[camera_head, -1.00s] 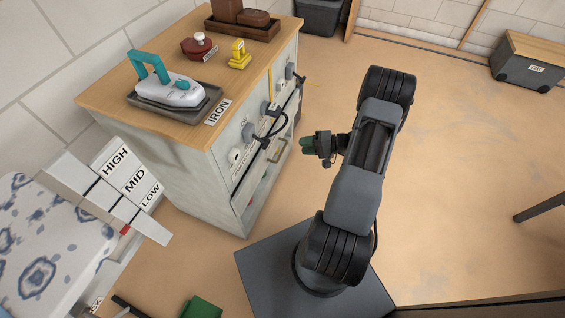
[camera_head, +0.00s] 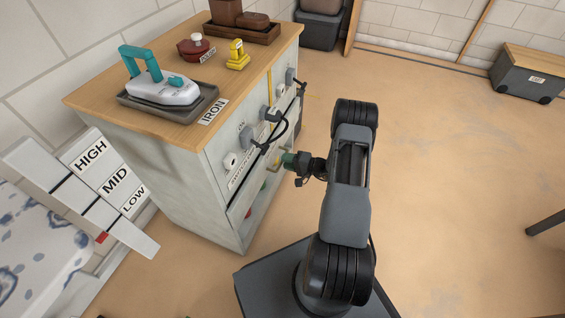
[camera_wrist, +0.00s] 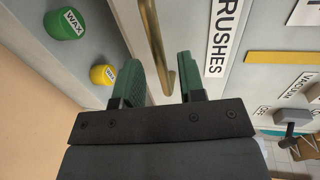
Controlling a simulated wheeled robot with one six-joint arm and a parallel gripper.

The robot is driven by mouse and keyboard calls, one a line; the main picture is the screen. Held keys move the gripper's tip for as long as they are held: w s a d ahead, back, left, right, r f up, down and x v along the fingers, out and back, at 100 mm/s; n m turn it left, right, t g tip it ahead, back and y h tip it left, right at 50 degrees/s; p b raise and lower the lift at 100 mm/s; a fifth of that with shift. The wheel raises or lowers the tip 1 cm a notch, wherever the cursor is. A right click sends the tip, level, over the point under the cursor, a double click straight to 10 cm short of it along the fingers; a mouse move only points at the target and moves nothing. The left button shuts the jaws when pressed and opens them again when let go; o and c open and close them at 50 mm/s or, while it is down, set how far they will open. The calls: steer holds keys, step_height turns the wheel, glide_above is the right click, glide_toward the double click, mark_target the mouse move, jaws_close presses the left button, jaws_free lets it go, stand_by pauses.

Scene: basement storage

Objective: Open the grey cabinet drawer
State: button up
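The grey cabinet (camera_head: 180,190) with a wooden top stands left of my arm. A brass bar handle (camera_wrist: 156,42) is on the drawer front (camera_wrist: 187,25), beside a label ending in "RUSHES". The handle also shows in the head view (camera_head: 281,160), partly covered by my gripper. My gripper (camera_head: 286,160) is at the cabinet front, at the handle. In the wrist view my gripper's (camera_wrist: 162,75) green fingers are spread, with the handle between them. I cannot tell whether they touch it.
Hoses and knobs (camera_head: 270,120) stick out from the cabinet front near my gripper. An iron (camera_head: 160,88) stands on top.

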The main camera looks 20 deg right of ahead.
steer(key=shift+x, duration=1.25)
steer(key=shift+c, duration=0.4)
jaws_close()
